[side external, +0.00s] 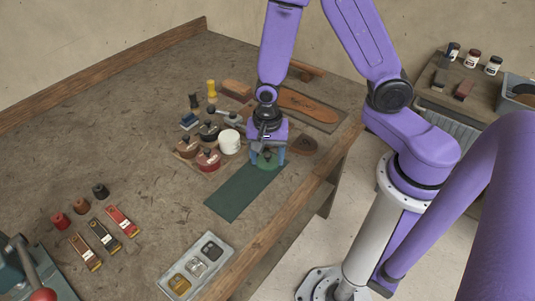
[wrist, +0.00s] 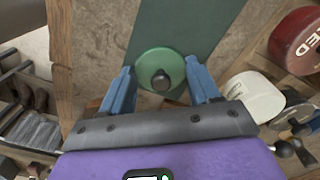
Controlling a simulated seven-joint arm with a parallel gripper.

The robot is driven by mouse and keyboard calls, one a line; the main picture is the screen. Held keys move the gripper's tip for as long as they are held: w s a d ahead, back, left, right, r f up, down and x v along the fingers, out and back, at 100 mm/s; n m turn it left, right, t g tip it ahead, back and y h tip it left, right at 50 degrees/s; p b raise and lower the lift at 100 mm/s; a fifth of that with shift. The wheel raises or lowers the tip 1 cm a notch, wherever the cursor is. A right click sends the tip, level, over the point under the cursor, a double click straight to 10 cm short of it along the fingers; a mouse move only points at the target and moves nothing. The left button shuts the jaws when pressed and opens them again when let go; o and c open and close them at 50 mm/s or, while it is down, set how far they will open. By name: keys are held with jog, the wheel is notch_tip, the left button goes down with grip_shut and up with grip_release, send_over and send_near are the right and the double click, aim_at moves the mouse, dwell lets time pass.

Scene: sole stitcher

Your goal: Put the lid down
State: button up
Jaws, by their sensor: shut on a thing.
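The lid (wrist: 160,57) is a round green disc with a dark knob in its middle. It also shows in the side view (side external: 267,165), partly hidden by my gripper (side external: 267,157). In the wrist view my gripper (wrist: 159,70) has its two blue fingers on opposite sides of the lid's rim, shut on it. The lid is over the near-arm end of a dark green mat (side external: 236,195), which also shows in the wrist view (wrist: 208,30). I cannot tell whether the lid touches the mat.
A white round container (side external: 229,142) and a red tin (side external: 208,160) stand close to the left of my gripper. A brown oval piece (side external: 303,146) lies to the right, near the bench edge. A grey tray (side external: 196,266) lies at the front. The mat's front part is clear.

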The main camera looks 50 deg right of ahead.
aim_at(268, 156)
jog(key=shift+f, duration=0.1)
jog(key=o, duration=1)
notch_tip(268, 156, up, 12)
jog(key=s+d+r+n, duration=0.1)
jog(key=s+r+n, duration=0.1)
jog(key=s+n, duration=0.3)
jog(key=s+r+n, duration=0.1)
jog(key=s+n, duration=0.5)
jog(key=n, duration=0.5)
jog(key=s+d+r+n, duration=0.1)
jog(key=s+r+n, duration=0.1)
jog(key=s+n, duration=0.4)
jog(key=shift+d+r+n, duration=0.3)
jog(key=shift+n, duration=0.6)
jog(key=shift+w, duration=0.1)
